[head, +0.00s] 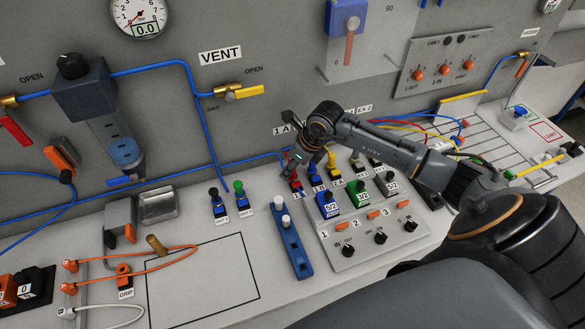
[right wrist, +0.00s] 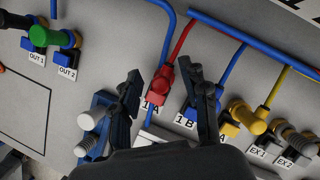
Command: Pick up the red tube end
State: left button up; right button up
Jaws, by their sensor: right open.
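The red tube end (right wrist: 160,84) is a small red fitting at the label 1A in the right wrist view, with a red tube running up and right from it. It also shows in the head view (head: 296,184), below my right gripper (head: 288,153). My right gripper is open in the right wrist view (right wrist: 163,74), one finger on each side of the red tube end, with nothing held. I cannot tell how far above it the fingertips are. My left gripper is in neither view.
A blue tube end (right wrist: 190,108) sits close to the right at 1B, with a yellow one (right wrist: 247,117) beyond. A blue block with white knobs (head: 291,240) stands in front.

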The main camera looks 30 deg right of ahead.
jog(key=c, duration=0.5)
grip_shut()
jog(key=shift+r, duration=0.15)
jog(key=shift+r+b, duration=0.5)
jog(key=shift+b, duration=0.15)
jog(key=shift+w+d+r+b, duration=0.1)
jog(key=shift+r+b, duration=0.45)
jog(key=shift+r, duration=0.1)
jog(key=s+a+r+b, duration=0.2)
jog(key=s+r+b, duration=0.4)
jog(key=s+r, duration=0.4)
jog(key=s, duration=0.4)
jog(key=shift+r, duration=0.3)
